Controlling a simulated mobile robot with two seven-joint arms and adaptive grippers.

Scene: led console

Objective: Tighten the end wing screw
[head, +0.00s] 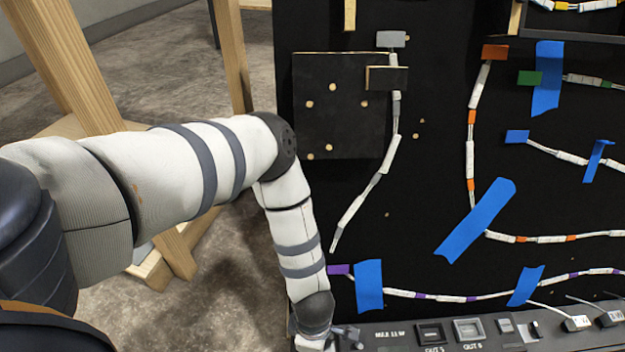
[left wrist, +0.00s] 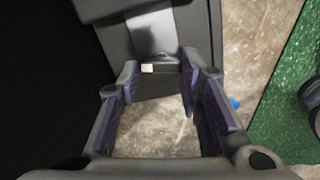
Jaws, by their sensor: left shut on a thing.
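The dark console (head: 400,340) runs along the bottom right of the head view, with square buttons and a label strip on its face. My left gripper (head: 340,335) is at the console's left end, partly cut off by the frame's lower edge. In the left wrist view the fingers of my left gripper (left wrist: 160,68) stand apart, with their tips closed on the two ends of a dark crosspiece, which I take to be the end wing screw (left wrist: 168,68). The screw is against the dark end of the console (left wrist: 150,35). Its thread is hidden. My right gripper is not in view.
A black board (head: 430,190) stands behind the console, with wire runs and blue tape (head: 475,220) on it. Wooden legs (head: 235,60) stand at the left over a bare concrete floor (head: 150,320). A green surface (left wrist: 295,100) shows at right in the left wrist view.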

